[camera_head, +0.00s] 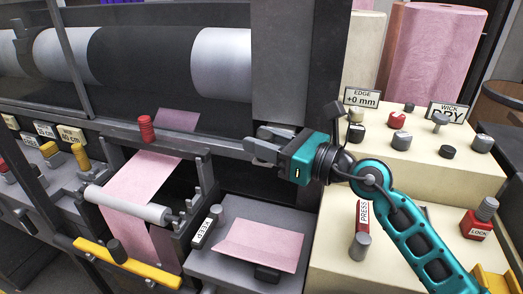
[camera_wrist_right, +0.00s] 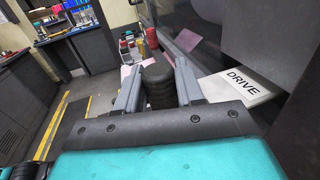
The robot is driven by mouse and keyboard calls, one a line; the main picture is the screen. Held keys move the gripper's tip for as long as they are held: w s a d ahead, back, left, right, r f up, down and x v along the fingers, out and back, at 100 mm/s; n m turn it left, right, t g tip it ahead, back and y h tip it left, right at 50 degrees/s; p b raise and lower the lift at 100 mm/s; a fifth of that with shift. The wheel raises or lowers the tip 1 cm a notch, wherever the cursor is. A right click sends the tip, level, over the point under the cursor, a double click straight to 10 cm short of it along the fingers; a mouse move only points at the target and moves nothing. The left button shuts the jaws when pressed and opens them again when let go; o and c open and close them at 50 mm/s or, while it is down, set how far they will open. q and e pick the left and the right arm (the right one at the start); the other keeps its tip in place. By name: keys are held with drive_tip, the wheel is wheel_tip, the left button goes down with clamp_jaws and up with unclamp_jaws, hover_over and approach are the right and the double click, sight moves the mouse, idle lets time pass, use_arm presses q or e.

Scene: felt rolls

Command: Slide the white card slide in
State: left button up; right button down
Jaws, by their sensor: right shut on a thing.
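My right gripper (camera_head: 257,146) is in front of the dark machine face, right of centre in the head view, its fingers pointing left. In the right wrist view its two grey fingers (camera_wrist_right: 158,76) are shut on a dark ribbed knob (camera_wrist_right: 157,88). The fingers hide most of the knob in the head view. A pale card marked DRIVE (camera_wrist_right: 240,86) lies just right of the fingers in the right wrist view, apart from them. I cannot tell whether it is the white card slide, and no other clear white card slide shows. My left gripper is not in view.
A pink sheet (camera_head: 262,243) lies on the grey tray below my gripper, beside a KEEP tag (camera_head: 202,231). A pink web (camera_head: 142,180) runs past a pale roller (camera_head: 128,205). A cream console with knobs (camera_head: 400,165) stands at right, with pink felt rolls (camera_head: 432,50) behind.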

sight(277, 126)
drive_tip(key=w, duration=0.1)
drive_tip(key=w+d+b, duration=0.1)
drive_tip(key=w, duration=0.1)
drive_tip(key=w+b, duration=0.1)
drive_tip(key=shift+w+d+f, duration=0.25)
drive_tip(key=shift+w, duration=0.05)
drive_tip(key=shift+w+d+r+b, duration=0.2)
drive_tip(key=shift+w+b, duration=0.2)
drive_tip(key=shift+w, duration=0.1)
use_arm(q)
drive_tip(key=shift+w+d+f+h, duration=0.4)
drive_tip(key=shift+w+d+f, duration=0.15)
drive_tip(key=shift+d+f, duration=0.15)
use_arm(e)
drive_tip(key=c, duration=0.8)
unclamp_jaws()
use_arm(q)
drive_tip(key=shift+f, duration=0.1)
